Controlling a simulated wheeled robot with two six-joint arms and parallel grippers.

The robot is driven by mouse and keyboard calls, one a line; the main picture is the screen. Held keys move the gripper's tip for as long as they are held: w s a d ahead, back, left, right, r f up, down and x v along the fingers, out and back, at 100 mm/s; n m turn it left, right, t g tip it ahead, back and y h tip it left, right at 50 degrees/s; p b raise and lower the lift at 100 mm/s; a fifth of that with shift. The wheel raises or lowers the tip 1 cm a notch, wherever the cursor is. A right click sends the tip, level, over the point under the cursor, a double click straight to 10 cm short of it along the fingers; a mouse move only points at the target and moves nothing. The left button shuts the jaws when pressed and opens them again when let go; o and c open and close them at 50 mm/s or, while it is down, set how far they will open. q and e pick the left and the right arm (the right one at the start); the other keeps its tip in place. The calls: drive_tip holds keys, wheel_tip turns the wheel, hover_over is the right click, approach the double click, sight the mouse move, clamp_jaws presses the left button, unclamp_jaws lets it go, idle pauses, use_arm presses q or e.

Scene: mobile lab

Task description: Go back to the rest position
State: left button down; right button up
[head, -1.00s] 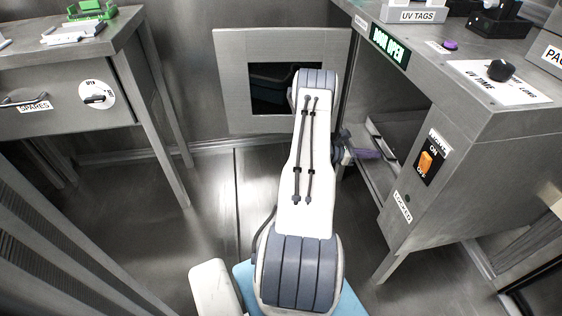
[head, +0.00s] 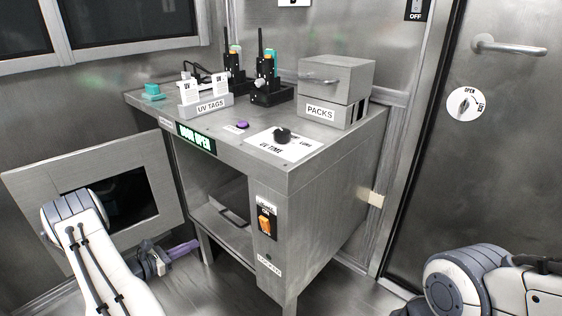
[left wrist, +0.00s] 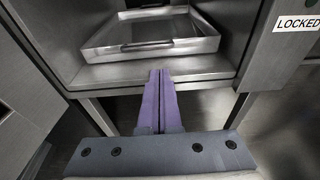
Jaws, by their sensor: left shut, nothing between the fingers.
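My left gripper (head: 184,249) is in front of the open compartment of the metal cabinet (head: 320,210), low and to its left in the head view. Its purple fingers show close up in the left wrist view (left wrist: 159,78). They are shut together and empty, pointing at the compartment's opening. A metal tray (left wrist: 150,38) lies inside the compartment, beyond the fingertips. Part of my right arm shows at the lower right of the head view, but its gripper is out of the picture.
The cabinet's windowed door (head: 155,180) stands open at the left, near my left arm. A lit "DOOR OPEN" sign (head: 196,138) is above the compartment. The top holds the UV tags holder (head: 208,107), radios and a packs box (head: 335,85). A room door (head: 480,150) is at right.

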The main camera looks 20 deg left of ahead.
use_arm(q)
drive_tip(key=d+r+m+g+h, duration=0.25)
drive_tip(key=d+m+g, duration=0.4)
drive_tip(key=d, duration=0.55)
drive_tip(key=d+r+m+g+h, duration=0.1)
drive_tip(key=d+r+m+g, duration=0.3)
drive_tip(key=d+m+g, duration=0.5)
drive_tip(key=s+d+r+m+y, duration=0.4)
drive_tip(key=s+d+r+m, duration=0.3)
drive_tip(key=s+d+m, duration=0.45)
drive_tip(key=s+d+r+m+y, duration=0.3)
drive_tip(key=s+d+r+m, duration=0.5)
drive_tip(key=d+m, duration=0.55)
wheel_tip(320, 180, up, 36)
drive_tip(key=p, duration=3.6)
drive_tip(key=shift+s+d+f+n+p, duration=0.2)
drive_tip(key=shift+s+d+n+p, duration=0.1)
drive_tip(key=shift+s+n, duration=0.15)
